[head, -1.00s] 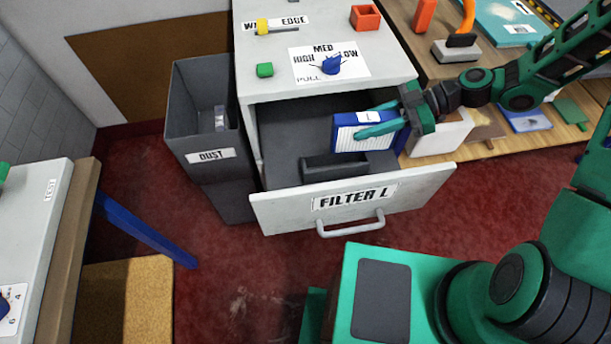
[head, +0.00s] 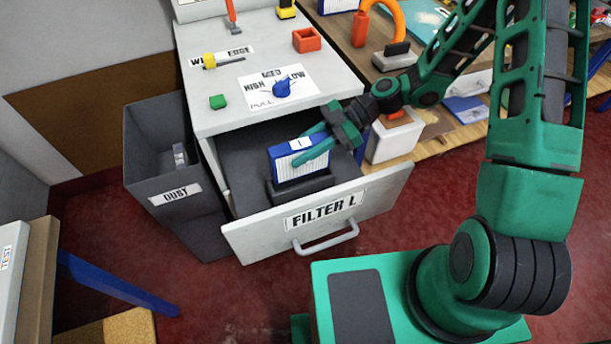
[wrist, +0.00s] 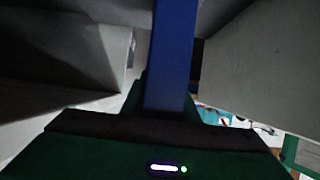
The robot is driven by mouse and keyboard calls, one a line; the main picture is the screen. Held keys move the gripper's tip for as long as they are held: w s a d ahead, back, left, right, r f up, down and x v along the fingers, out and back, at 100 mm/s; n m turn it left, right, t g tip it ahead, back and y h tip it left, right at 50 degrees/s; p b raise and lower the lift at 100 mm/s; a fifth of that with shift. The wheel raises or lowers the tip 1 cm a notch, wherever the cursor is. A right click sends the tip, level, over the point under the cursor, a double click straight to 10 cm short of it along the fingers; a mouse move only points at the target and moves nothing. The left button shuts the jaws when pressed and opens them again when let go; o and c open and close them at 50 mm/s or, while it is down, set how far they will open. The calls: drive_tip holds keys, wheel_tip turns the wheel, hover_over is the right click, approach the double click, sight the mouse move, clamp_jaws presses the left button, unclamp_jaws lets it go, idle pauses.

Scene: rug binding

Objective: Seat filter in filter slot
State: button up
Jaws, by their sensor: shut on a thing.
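The filter (head: 299,162) is a blue-framed block with a white pleated face and a label on top. It stands upright in the open drawer (head: 300,213) marked "FILTER L". My gripper (head: 308,148) is shut on the filter from the right. The dark filter slot (head: 302,187) lies in the drawer directly below the filter, and the filter's lower edge meets or overlaps it in the head view. I cannot tell how deep it sits. In the wrist view the filter (wrist: 171,55) shows as a blue upright band between the dark fingers.
A grey dust bin (head: 160,165) stands left of the cabinet. The cabinet top (head: 225,90) above the drawer carries a blue knob (head: 282,88), a green block, a yellow-handled tool and a red box. A white container (head: 392,142) stands to the right.

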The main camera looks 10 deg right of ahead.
sight(301, 170)
drive_tip(key=shift+f, duration=3.95)
clamp_jaws()
